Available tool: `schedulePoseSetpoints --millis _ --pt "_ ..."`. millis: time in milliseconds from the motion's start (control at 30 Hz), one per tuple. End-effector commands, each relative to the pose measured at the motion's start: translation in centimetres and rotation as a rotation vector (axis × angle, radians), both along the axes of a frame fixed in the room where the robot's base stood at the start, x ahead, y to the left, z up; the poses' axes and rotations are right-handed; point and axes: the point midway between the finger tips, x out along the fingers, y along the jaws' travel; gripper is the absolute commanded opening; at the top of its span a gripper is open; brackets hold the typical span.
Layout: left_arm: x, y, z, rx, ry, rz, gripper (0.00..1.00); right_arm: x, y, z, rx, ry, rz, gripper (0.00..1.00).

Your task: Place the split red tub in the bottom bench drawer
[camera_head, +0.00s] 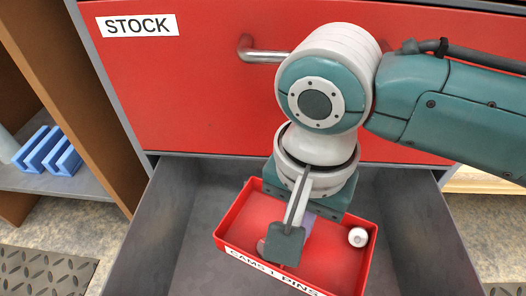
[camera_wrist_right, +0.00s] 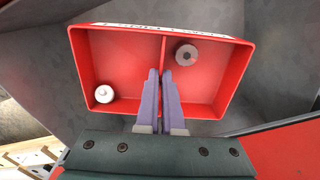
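The split red tub (camera_head: 345,262) is inside the open grey drawer (camera_head: 190,205), below the red STOCK front. Its front label reads "CAMS" and "PINS". My right gripper (camera_head: 303,228) reaches down into the tub. In the right wrist view its lavender fingers (camera_wrist_right: 162,75) are closed together at the tub's middle divider (camera_wrist_right: 163,48), gripping it. A white round part (camera_head: 357,237) is in one compartment; a grey round part (camera_wrist_right: 187,54) is in the other, mostly hidden in the head view. I cannot tell whether the tub touches the drawer floor. My left gripper is not in view.
The red STOCK drawer front (camera_head: 200,85) with its metal handle (camera_head: 262,55) stands shut above and behind the open drawer. A shelf with blue racks (camera_head: 50,152) is at the left. Bare drawer floor shows left of the tub.

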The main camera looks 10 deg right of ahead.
Motion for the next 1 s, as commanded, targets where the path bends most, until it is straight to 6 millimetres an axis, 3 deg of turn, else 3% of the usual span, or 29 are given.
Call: schedulePoseSetpoints --millis 100,400,533,767,1000 --pt "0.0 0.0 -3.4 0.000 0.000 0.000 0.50 0.0 -0.1 -4.0 -0.003 0.001 0.000 0.00" --pt "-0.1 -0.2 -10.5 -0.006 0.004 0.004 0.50 0.1 -0.1 -12.3 -0.003 0.000 -0.001 0.00" --pt "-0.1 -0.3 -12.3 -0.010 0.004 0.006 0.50 0.1 -0.1 -14.4 -0.001 0.000 0.000 0.00" --pt "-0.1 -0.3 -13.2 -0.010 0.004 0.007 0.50 0.0 -0.1 -15.5 -0.002 0.000 0.000 0.00" --pt "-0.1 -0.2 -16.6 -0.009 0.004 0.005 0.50 0.1 -0.1 -19.2 -0.001 0.000 0.000 0.00"
